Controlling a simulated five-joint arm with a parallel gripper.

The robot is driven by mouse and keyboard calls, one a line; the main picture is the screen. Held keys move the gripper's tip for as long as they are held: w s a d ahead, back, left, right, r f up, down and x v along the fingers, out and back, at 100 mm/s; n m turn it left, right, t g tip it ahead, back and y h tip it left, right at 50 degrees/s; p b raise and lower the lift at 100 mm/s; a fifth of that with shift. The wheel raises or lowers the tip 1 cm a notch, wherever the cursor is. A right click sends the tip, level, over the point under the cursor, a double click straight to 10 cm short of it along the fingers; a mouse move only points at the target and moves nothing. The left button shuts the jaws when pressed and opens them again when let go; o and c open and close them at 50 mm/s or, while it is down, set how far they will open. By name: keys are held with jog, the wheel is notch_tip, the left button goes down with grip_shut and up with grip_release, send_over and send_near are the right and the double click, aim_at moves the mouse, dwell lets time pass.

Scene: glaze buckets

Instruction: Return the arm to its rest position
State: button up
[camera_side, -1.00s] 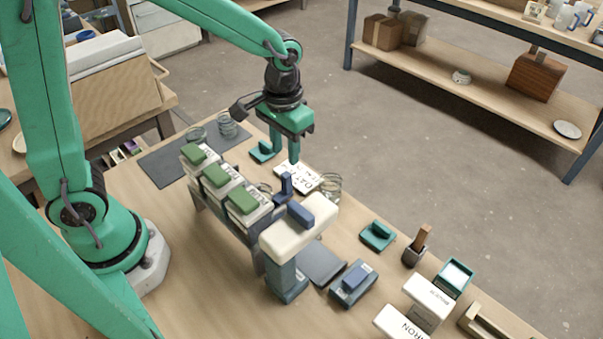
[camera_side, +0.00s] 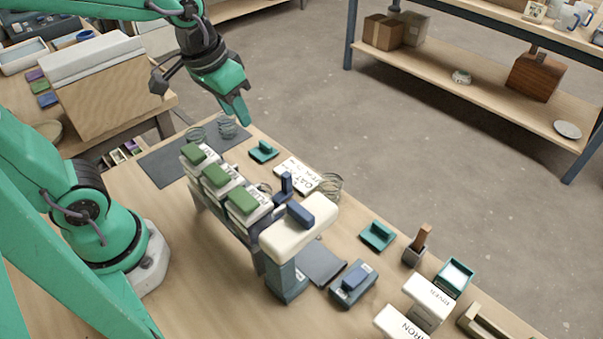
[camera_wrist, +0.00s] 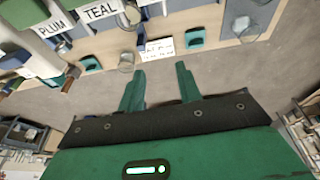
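My gripper (camera_side: 240,108) hangs tilted above the back edge of the wooden work table (camera_side: 185,255) in the side view. It is clear of everything on the table. In the wrist view my gripper (camera_wrist: 160,80) has its two green fingers spread apart with nothing between them, so it is open and empty. The floor shows between and beyond the fingers. Several glaze buckets with white labels and green tops, one of them a green-topped bucket (camera_side: 215,177), stand in a row on a raised rack.
A cream-topped stand with a blue block (camera_side: 300,215) is at mid-table. A shelf unit (camera_side: 470,80) stands beyond open floor. A wooden box (camera_side: 115,95) is at upper left.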

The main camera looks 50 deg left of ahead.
jog(key=s+a+r+t, duration=0.2)
jog(key=s+a+r, duration=0.1)
jog(key=s, duration=0.3)
jog(key=shift+s, duration=0.15)
